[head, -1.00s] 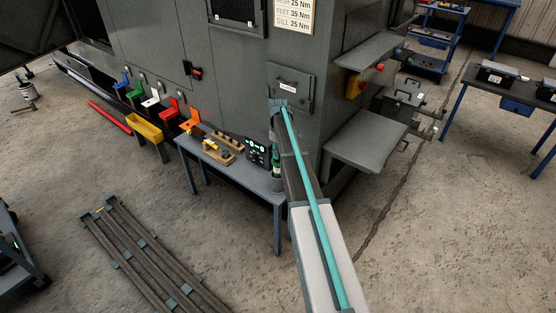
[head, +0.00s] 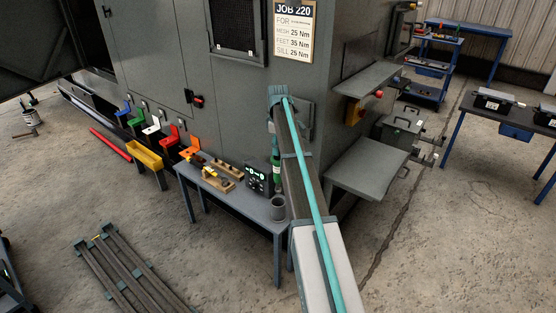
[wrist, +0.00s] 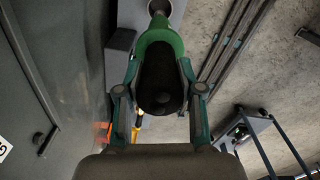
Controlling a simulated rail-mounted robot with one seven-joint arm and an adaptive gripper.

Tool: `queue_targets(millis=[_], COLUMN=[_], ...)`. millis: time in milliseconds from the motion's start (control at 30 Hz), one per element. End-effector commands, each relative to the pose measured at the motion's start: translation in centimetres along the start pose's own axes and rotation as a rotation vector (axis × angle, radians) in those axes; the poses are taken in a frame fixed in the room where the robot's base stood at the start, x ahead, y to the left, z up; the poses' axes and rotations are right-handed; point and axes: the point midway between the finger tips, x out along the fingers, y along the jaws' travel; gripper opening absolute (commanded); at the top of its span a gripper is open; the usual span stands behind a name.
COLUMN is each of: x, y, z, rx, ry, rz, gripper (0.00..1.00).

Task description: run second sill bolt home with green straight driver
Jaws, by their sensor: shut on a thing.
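My gripper (head: 276,150) is shut on the green driver (head: 276,172) and holds it above the small work table. In the wrist view the driver's green and black body (wrist: 160,60) lies between the two fingers, its narrow end pointing toward the picture's top. A grey cup (head: 278,209) stands on the table corner just below the driver; its rim shows behind the driver's end in the wrist view. The enclosure (head: 150,60) stands behind the table. I cannot make out any sill bolt in these views.
The table (head: 205,186) also carries a dark box with lit dials (head: 259,176) and wooden tool blocks (head: 218,180). Coloured holders (head: 190,147) line the enclosure's base. A grey shelf (head: 368,168) juts out at right. Dark rails (head: 125,265) lie on the floor.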

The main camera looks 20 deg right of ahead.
Motion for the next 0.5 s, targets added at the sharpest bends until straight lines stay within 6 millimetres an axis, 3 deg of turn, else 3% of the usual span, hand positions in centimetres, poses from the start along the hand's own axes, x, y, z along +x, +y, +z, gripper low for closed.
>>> queue_targets(millis=[200, 500], x=[-2.1, -3.5], y=[0.1, 0.0], z=[0.0, 0.0], rx=[0.0, 0.0], ry=[0.001, 0.0], rz=[0.002, 0.001], gripper=[0.0, 0.0])
